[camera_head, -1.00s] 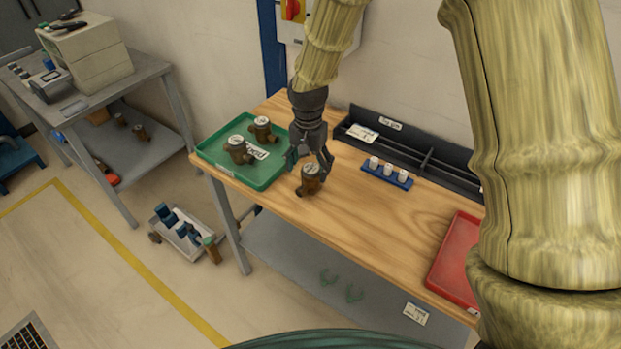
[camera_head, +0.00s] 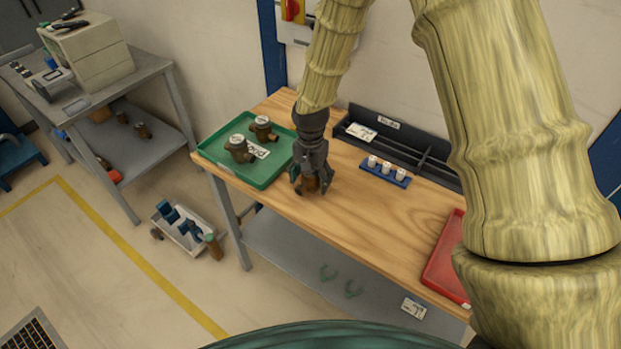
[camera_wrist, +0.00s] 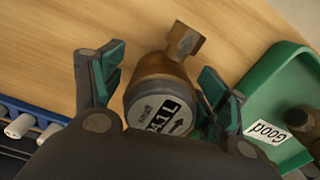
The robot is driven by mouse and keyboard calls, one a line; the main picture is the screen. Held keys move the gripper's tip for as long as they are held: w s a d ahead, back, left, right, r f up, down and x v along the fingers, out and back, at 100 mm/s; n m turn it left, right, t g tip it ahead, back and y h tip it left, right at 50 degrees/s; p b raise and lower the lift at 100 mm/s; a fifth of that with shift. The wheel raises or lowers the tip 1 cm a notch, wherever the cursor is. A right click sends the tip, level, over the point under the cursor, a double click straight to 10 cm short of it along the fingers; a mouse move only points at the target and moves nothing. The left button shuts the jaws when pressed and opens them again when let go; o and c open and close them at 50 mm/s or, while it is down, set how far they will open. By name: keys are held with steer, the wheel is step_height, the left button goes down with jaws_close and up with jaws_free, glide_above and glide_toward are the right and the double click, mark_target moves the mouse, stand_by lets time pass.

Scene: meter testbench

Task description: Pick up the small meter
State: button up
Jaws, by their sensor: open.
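The small meter (camera_wrist: 160,100) has a brown body and a round grey face with a label. In the wrist view it lies between the two teal-tipped fingers of my gripper (camera_wrist: 157,92), which is open with a gap on each side. In the head view my gripper (camera_head: 311,185) points down over the small meter (camera_head: 311,185) on the wooden table, and its fingers hide most of it. I cannot tell whether a finger touches it.
A green tray (camera_head: 225,171) with two brown meters stands just left of my gripper. A blue holder (camera_head: 384,172) with white pieces and a black divided bin (camera_head: 440,168) are behind to the right. A red tray (camera_head: 440,262) lies at the right. The wooden table (camera_head: 350,225) is bare between.

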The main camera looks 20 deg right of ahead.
steer(key=shift+c, duration=0.5)
steer(key=c, duration=1.3)
steer(key=shift+c, duration=0.4)
steer(key=shift+r, duration=0.1)
